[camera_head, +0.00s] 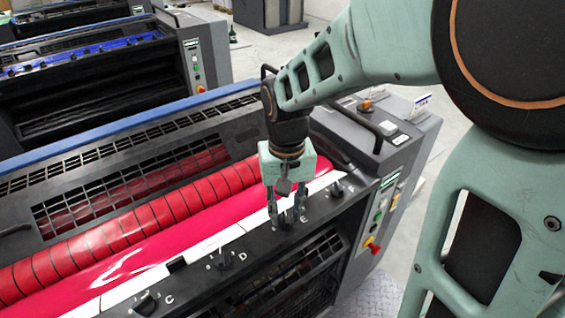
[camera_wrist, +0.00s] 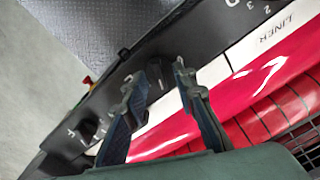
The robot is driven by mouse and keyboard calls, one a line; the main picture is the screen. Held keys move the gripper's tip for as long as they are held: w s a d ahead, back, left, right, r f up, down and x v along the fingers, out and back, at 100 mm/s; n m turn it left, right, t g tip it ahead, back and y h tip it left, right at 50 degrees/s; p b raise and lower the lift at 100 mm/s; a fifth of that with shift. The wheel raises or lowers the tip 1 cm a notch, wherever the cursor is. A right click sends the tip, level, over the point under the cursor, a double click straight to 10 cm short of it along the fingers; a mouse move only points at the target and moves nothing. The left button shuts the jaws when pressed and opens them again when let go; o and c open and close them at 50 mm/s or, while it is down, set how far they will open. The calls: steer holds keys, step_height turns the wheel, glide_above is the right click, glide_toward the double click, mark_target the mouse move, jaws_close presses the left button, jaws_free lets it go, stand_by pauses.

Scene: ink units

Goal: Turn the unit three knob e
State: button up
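The knob e (camera_wrist: 154,72) is a small black knob on the dark front panel of a press unit. In the wrist view it shows between the two fingertips of my gripper (camera_wrist: 158,78), with a gap visible on both sides. In the head view my gripper (camera_head: 287,213) points down over the panel between knob D and the knob near the right end, and its fingers are apart.
Knob D (camera_head: 224,258) and knob C (camera_head: 147,301) lie left along the panel; knob F (camera_head: 336,190) is to the right. A red ink roller (camera_head: 150,222) runs behind the panel. A control post (camera_head: 381,220) with buttons stands at the right end.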

jaws_close()
steer(key=shift+n, duration=0.3)
steer(key=n+p, duration=0.1)
steer(key=n, duration=0.3)
steer(key=shift+a+r+n+p, duration=0.1)
steer(key=shift+n+p, duration=0.2)
steer(key=shift+p, duration=0.1)
steer(key=shift+n+p, duration=0.75)
steer(key=shift+n, duration=1.55)
jaws_free()
steer(key=shift+s, duration=0.1)
